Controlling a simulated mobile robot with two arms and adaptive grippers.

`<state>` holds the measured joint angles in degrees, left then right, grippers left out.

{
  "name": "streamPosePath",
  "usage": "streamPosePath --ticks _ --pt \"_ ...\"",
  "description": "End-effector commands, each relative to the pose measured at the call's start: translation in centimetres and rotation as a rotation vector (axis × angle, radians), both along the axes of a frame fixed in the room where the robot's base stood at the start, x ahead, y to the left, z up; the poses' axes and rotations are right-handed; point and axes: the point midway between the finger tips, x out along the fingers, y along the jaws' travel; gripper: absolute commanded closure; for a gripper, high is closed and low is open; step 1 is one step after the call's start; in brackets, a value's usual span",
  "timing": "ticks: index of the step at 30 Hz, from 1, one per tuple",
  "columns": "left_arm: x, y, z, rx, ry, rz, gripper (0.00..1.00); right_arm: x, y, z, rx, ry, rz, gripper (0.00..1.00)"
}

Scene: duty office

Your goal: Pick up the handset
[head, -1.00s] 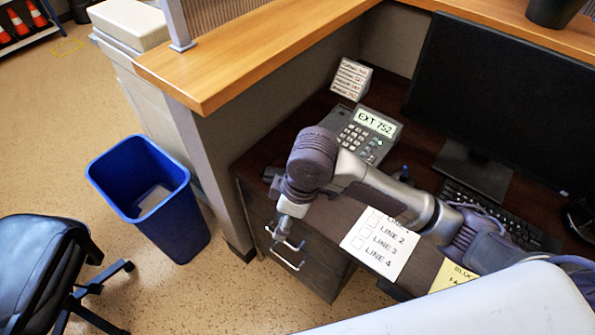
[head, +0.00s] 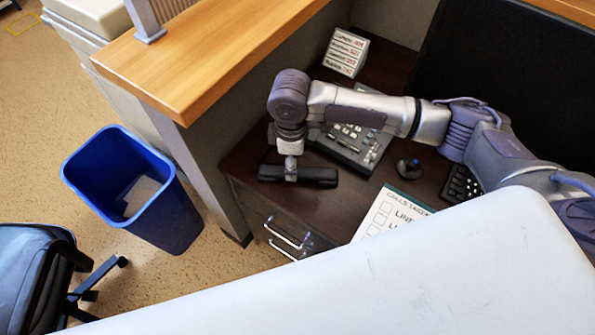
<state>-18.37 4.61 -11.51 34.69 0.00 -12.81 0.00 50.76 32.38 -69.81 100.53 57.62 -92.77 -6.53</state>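The black handset (head: 318,178) lies on the dark desk (head: 262,212), near its left front edge, off the phone. The desk phone (head: 349,150) stands just behind it, partly hidden by my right arm. My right gripper (head: 291,174) points down at the middle of the handset, at or touching it. Its fingers are too small and dark to tell whether they are closed around the handset. My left gripper is not in view.
A card block (head: 345,52) stands behind the phone. A call sheet (head: 385,215), a small dark round object (head: 409,167) and a keyboard (head: 460,184) lie to the right. A partition with a wooden top (head: 200,65) borders the desk at left; a blue bin (head: 165,215) stands on the floor.

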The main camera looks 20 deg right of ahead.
Motion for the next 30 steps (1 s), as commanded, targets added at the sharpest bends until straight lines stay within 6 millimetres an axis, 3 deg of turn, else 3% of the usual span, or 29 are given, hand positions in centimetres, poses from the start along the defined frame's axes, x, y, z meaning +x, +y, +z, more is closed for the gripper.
streamPosePath --ticks 3,6,12,21,30 --pt "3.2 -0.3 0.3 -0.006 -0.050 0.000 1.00 0.0 -0.2 -0.8 -0.001 0.003 -0.001 0.34" --pt "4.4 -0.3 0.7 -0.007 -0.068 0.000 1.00 0.0 -0.6 -2.3 -0.002 0.004 0.000 0.34" --pt "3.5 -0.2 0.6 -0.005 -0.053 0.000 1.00 0.0 -0.8 -4.9 -0.001 0.001 0.000 0.34" --pt "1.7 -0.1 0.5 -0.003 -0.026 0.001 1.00 0.1 -0.8 -5.3 0.000 0.000 0.001 0.36" --pt "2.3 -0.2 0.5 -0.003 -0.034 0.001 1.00 0.1 -0.8 -5.3 0.000 0.000 0.001 0.86"
